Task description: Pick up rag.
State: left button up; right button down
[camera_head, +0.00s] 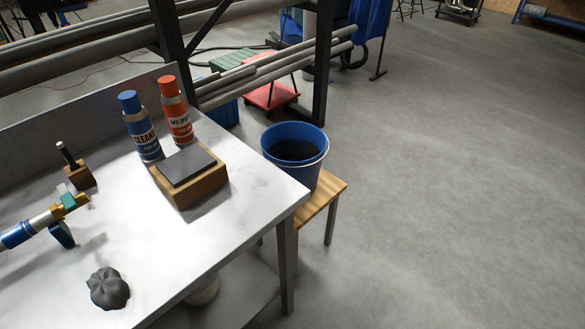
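A dark grey, crumpled rag (109,288) lies bunched in a small mound near the front of the white-topped workbench (235,233). Bare bench surface surrounds it, and nothing covers it. Neither of my grippers can be made out in this view, so how they stand to the rag does not show.
A wooden block with a dark pad (190,190), blue bottle (141,127) and orange bottle (177,112) stand behind. A blue bucket (296,165) sits on a wooden stool (322,197). Right floor is clear.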

aim_at(108, 292)
jog(key=u, duration=1.5)
jog(key=i+l+u, duration=0.2)
jog(key=l, duration=0.3)
jog(key=k, duration=0.1)
